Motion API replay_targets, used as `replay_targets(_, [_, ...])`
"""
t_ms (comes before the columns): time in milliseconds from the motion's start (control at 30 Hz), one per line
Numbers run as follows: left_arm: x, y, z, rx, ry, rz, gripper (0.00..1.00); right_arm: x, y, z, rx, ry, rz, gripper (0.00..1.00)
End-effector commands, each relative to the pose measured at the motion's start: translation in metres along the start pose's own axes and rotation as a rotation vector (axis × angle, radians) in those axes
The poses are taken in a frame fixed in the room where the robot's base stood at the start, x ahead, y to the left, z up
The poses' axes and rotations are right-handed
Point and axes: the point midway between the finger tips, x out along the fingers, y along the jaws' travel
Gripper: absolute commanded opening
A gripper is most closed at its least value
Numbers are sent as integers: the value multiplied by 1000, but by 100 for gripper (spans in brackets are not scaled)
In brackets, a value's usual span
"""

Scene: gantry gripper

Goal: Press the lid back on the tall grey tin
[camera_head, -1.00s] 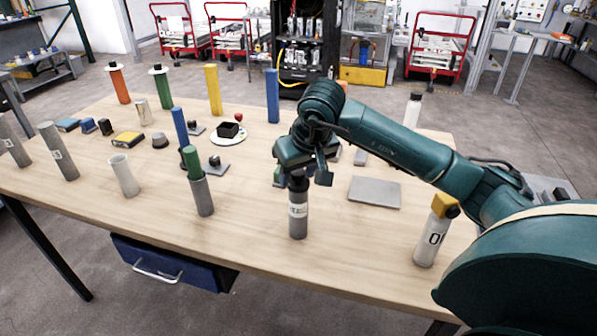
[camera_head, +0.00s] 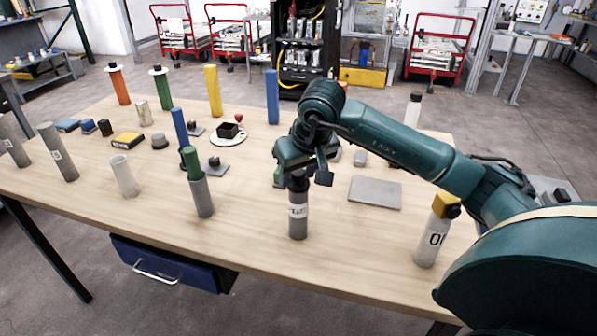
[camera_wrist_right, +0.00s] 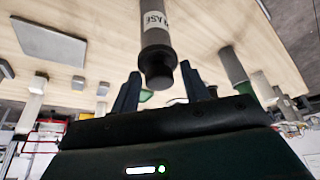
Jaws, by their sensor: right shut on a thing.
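The tall grey tin (camera_head: 298,222) stands upright near the front edge of the table, with a white label band around it. Its dark lid (camera_head: 298,184) with a knob is at the top of the tin, under my right gripper (camera_head: 297,174). In the right wrist view the lid (camera_wrist_right: 158,62) lies in line with the tin (camera_wrist_right: 153,22), between the two fingers of my right gripper (camera_wrist_right: 160,88). The right gripper is shut on the lid. I cannot tell whether the lid is fully seated. My left gripper is not in view.
A grey cylinder with a green top (camera_head: 202,195) stands left of the tin. A white bottle with a yellow cap (camera_head: 430,240) stands to the right. A flat grey plate (camera_head: 374,193) lies behind right. Several other cylinders and small boxes fill the left side.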

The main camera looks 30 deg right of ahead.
Motion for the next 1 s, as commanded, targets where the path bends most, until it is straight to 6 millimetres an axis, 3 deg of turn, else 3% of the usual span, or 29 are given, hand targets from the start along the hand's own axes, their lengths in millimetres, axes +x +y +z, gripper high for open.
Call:
replay_targets(33, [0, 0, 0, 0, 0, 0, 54, 0, 0, 0, 0, 0, 0, 24])
replay_targets(67, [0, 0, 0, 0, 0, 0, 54, 0, 0, 0, 0, 0, 0, 46])
replay_targets(367, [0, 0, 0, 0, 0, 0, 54, 0, 0, 0, 0, -1, 0, 71])
replay_targets(533, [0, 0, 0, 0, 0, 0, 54, 0, 0, 0, 0, -1, 0, 72])
replay_targets(800, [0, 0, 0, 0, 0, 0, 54, 0, 0, 0, 0, -1, 0, 93])
replay_targets(1000, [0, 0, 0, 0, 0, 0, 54, 0, 0, 0, 0, -1, 0, 93])
